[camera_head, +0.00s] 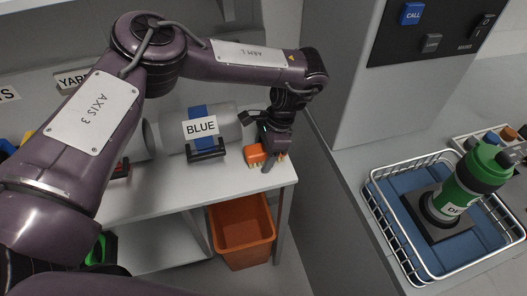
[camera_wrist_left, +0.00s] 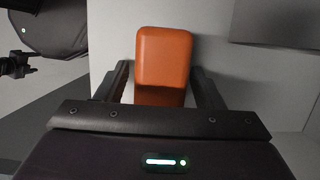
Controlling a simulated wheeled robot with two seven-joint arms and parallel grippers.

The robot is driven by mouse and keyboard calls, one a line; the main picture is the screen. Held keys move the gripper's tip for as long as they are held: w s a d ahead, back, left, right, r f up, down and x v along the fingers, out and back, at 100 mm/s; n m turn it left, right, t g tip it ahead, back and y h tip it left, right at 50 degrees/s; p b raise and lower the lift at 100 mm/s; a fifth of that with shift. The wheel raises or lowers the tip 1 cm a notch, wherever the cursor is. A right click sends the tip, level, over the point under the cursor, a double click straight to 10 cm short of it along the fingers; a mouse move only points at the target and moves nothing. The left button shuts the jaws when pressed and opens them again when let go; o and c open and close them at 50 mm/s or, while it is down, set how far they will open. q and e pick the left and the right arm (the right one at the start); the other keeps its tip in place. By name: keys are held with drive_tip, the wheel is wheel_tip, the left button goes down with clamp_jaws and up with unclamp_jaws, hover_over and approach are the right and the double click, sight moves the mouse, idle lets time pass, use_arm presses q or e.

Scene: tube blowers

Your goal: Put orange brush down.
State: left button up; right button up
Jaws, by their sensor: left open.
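The orange brush (camera_head: 257,153) is at the right end of the white shelf, next to the tube labelled BLUE. My left gripper (camera_head: 272,160) is above it, pointing down at the shelf's right edge. In the left wrist view the orange brush (camera_wrist_left: 163,62) lies between the two dark fingers of my left gripper (camera_wrist_left: 164,88). The fingers are open, with a narrow space on each side of the brush. The brush's underside is hidden, so I cannot tell whether it rests fully on the shelf. My right gripper is not in view.
The grey tube with a blue band and BLUE label (camera_head: 201,128) is just left of the brush. An orange bin (camera_head: 242,232) stands below the shelf (camera_head: 180,186). At right, a wire basket (camera_head: 390,235) holds a green bottle (camera_head: 462,190) on a dark base.

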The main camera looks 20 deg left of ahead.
use_arm(q)
drive_tip(key=v, duration=1.2)
drive_tip(key=shift+d+r+p, duration=0.1)
drive_tip(key=shift+r+p, duration=0.05)
drive_tip(key=shift+p, duration=0.15)
